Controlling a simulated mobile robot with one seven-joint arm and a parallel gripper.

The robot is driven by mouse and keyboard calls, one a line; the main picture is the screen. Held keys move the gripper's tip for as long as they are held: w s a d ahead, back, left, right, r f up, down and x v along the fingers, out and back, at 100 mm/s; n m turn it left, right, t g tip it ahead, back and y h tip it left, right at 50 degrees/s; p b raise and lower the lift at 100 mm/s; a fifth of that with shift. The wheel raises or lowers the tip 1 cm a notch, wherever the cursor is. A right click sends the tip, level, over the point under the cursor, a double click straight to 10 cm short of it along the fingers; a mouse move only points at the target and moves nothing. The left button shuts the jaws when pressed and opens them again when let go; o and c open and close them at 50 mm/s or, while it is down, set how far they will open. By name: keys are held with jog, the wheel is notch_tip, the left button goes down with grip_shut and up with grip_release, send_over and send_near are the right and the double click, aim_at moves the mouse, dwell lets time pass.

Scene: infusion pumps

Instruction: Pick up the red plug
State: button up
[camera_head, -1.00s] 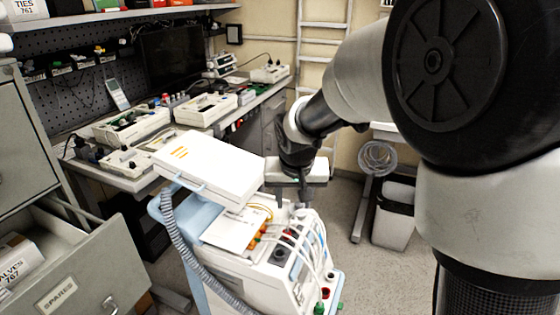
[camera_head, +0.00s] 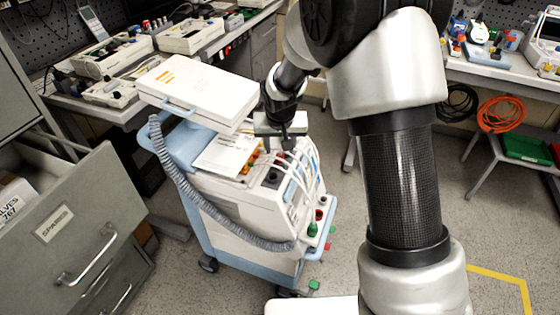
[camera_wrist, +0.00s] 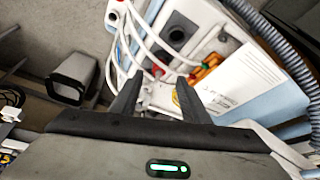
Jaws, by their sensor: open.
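My gripper (camera_head: 282,146) is open above the top of the pump machine (camera_head: 236,185) on the light-blue cart. The wrist view shows its two dark fingers (camera_wrist: 160,78) apart, pointing at the machine's top. A small red plug (camera_wrist: 157,71) shows between the fingertips, among white hoses. Nothing is visibly held, and I cannot tell how far below the fingertips the plug lies. In the head view the area under the gripper is small and partly hidden by the fingers and hoses.
White hoses (camera_wrist: 145,38) arch beside the fingers. Orange connectors (camera_wrist: 205,68) and a paper sheet (camera_wrist: 243,78) lie to the right. A white case (camera_head: 198,90) stands on the cart. A grey corrugated hose (camera_head: 200,205) hangs in front. An open drawer (camera_head: 75,235) is at left.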

aim_at(280, 152)
jog(key=x, duration=0.4)
jog(key=shift+w+f+b, duration=0.15)
jog(key=shift+w+b, duration=0.1)
jog(key=shift+b, duration=0.05)
jog(key=shift+c, duration=0.4)
grip_shut()
notch_tip(280, 152, up, 10)
jog(key=p, duration=0.1)
jog(key=shift+p, duration=0.4)
